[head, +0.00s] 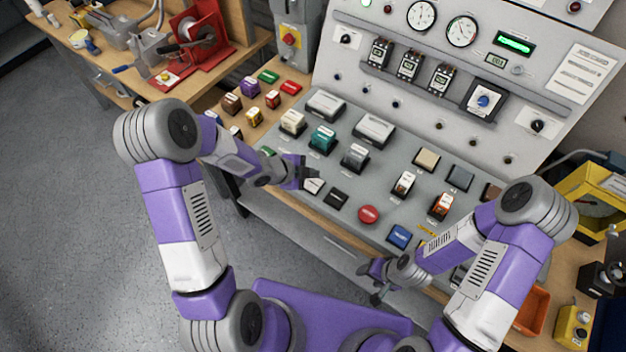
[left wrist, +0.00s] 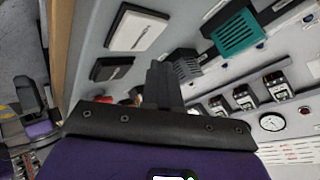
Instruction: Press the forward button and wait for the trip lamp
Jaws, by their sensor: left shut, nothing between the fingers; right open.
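My left gripper (head: 312,177) is shut and empty, over the front left part of the sloped grey panel. In the left wrist view the shut fingers (left wrist: 164,84) point past the pale button (left wrist: 137,31) and the black button (left wrist: 110,68). Labels are too small to read, so I cannot tell which is forward, nor whether the fingers touch one. My right gripper (head: 378,284) is open, low at the panel's front edge. I cannot identify the trip lamp.
The upright panel carries a lit green lamp (head: 367,3), a dark red lamp (head: 574,7), two dials (head: 421,16) and a green display (head: 514,43). Larger blocks, including a teal one (head: 322,138), stand behind the left gripper. A yellow bin (head: 590,195) is at right.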

